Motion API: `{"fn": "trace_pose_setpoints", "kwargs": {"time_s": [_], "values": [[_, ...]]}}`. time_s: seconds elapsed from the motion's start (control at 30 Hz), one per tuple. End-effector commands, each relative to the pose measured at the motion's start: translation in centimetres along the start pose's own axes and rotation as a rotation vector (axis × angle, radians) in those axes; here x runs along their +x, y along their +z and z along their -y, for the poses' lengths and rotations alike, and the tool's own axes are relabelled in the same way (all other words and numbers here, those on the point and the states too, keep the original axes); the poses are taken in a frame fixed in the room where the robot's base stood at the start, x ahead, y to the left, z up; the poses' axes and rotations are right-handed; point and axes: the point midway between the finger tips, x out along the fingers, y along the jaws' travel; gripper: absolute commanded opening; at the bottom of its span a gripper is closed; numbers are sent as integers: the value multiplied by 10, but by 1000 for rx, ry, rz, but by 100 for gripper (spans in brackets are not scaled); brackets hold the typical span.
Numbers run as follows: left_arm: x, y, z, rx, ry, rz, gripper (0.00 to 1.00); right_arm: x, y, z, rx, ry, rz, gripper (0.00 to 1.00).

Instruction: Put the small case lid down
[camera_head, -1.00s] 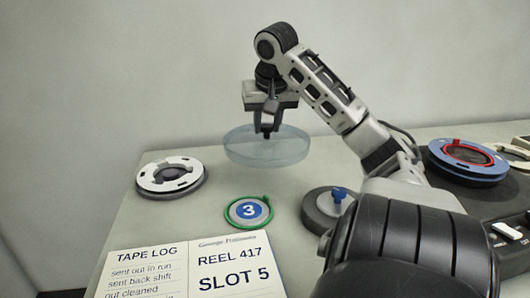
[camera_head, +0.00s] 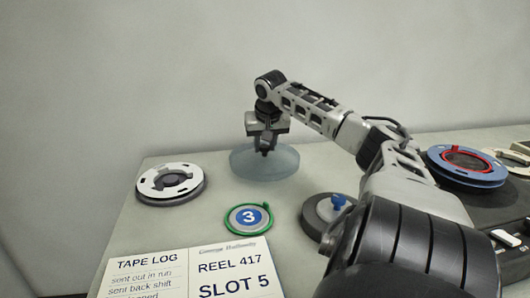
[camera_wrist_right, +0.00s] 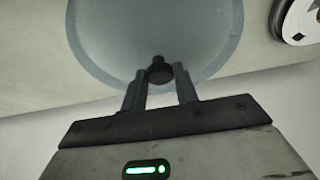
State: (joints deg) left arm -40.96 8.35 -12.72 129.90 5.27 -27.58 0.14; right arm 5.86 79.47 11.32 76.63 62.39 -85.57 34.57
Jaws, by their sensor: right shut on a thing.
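The small case lid (camera_head: 262,167) is a round, pale blue, see-through cover with a dark knob in its middle. It is at or just above the back of the table; I cannot tell whether it touches. My right gripper (camera_head: 266,148) comes from above and is shut on its knob. In the right wrist view the lid (camera_wrist_right: 150,30) spreads below the gripper (camera_wrist_right: 160,82), with the dark knob (camera_wrist_right: 160,70) between the fingers. My left gripper is not in view.
A white-and-grey reel (camera_head: 170,184) lies to the left of the lid. A green-ringed disc marked 3 (camera_head: 248,217) and log cards (camera_head: 190,276) are in front. A grey hub with a blue knob (camera_head: 324,216) and a blue reel with a red ring (camera_head: 467,166) are to the right.

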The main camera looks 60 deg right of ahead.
Motion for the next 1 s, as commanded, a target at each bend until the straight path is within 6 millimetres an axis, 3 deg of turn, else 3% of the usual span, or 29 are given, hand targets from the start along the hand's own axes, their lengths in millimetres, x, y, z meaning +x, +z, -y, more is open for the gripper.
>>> {"fn": "trace_pose_setpoints", "kwargs": {"time_s": [0.03, 0.17, 0.53, 0.57, 0.6, 0.63, 1.0], "values": [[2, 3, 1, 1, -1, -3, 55, 11, 6, 0, -2, 2, 4, 6], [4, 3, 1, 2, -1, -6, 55, 26, 12, 0, -2, 1, 3, 6], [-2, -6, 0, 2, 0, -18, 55, 28, 13, 0, -1, -1, 1, 6], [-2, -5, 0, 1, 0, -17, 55, 28, 13, 0, -1, 0, 0, 35], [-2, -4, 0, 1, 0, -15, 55, 28, 13, 0, -1, 0, 0, 46], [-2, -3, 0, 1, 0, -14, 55, 28, 13, 0, -1, 0, 0, 51], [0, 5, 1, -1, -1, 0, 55, 23, 12, 0, -1, -1, 1, 51]]}}
